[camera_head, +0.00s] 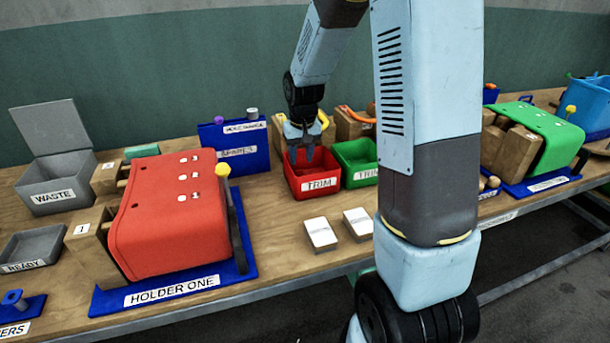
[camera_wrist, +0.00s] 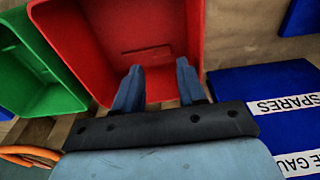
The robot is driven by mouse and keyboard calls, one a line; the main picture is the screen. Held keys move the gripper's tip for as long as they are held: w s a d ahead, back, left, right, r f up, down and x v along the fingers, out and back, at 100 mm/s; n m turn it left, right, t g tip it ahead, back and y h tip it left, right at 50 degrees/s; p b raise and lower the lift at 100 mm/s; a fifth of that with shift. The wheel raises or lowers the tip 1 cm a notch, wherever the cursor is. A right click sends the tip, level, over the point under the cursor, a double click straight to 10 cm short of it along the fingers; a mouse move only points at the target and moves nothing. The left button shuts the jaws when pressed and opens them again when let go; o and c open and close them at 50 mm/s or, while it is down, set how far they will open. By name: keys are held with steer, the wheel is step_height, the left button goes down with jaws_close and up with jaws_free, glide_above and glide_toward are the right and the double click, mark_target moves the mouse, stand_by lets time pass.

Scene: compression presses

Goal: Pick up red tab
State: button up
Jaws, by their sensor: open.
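A red bin labelled TRIM (camera_head: 318,184) stands on the bench in the head view; it fills the upper middle of the wrist view (camera_wrist: 75,45). A thin red piece, apparently the red tab (camera_wrist: 147,50), lies on its floor, hard to tell apart from the same-coloured bin. My gripper (camera_head: 301,154) points down over the red bin. In the wrist view its two blue-grey fingers (camera_wrist: 156,70) are apart with nothing between them, and the tab lies just beyond the tips. The tab cannot be made out in the head view.
A green bin (camera_head: 362,177) adjoins the red one; a blue SPARES holder (camera_head: 237,149) stands to its left. Two white-topped blocks (camera_head: 320,233) lie in front. The red press HOLDER ONE (camera_head: 165,225) is at left, a green press (camera_head: 540,130) at right.

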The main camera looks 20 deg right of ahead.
steer(key=shift+w+a+f, duration=0.1)
steer(key=shift+w+f, duration=0.1)
steer(key=shift+f, duration=1.1)
steer(key=shift+w+a+f, duration=0.1)
steer(key=shift+w+f, duration=0.05)
steer(key=shift+f, duration=1.1)
jaws_close()
